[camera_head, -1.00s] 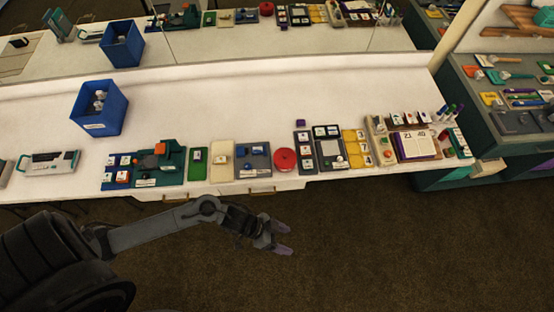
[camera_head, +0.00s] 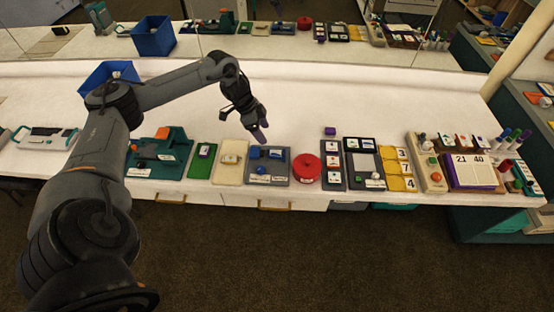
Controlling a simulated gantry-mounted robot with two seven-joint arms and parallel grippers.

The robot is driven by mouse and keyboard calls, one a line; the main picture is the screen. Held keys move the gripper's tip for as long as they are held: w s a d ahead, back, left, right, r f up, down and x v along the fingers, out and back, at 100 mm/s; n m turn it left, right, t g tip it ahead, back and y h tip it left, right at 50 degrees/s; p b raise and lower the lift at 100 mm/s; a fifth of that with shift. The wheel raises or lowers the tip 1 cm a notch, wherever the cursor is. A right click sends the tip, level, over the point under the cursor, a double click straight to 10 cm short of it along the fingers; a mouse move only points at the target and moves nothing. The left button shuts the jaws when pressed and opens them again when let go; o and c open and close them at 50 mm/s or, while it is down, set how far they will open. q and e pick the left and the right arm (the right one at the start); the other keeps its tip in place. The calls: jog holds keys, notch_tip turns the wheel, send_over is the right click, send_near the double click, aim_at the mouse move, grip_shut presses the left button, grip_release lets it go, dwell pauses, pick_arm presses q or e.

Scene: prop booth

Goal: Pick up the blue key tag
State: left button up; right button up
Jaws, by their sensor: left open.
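My left gripper (camera_head: 260,130) is open and empty, fingers pointing down, above the white counter just behind a dark grey tray (camera_head: 283,180). Small blue pieces (camera_head: 276,154) lie on that tray, a little in front of the fingertips and apart from them. One may be the blue key tag, but they are too small to tell for sure. My right gripper is not in view.
A cream tray (camera_head: 229,175) and a green one (camera_head: 199,168) lie left of the grey tray, and a red round object (camera_head: 307,167) lies right of it. A blue bin (camera_head: 95,77) stands partly behind my left arm. The counter behind the trays is mostly clear.

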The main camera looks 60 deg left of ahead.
pick_arm(q)
send_over(275, 153)
jog(key=s+a, duration=0.1)
jog(key=a, duration=0.1)
jog(key=f, duration=0.5)
jog(key=shift+s+b, duration=0.2)
jog(key=shift+b, duration=0.1)
jog(key=x, duration=0.2)
jog(key=b+x, duration=0.1)
jog(key=x, duration=0.1)
jog(key=shift+s+d+f, duration=0.2)
jog(key=shift+s, duration=0.15)
jog(key=shift+w+d+f, duration=0.1)
jog(key=shift+w+f, duration=0.05)
jog(key=shift+f, duration=0.25)
jog(key=c, duration=1.2)
jog(key=shift+r, duration=0.1)
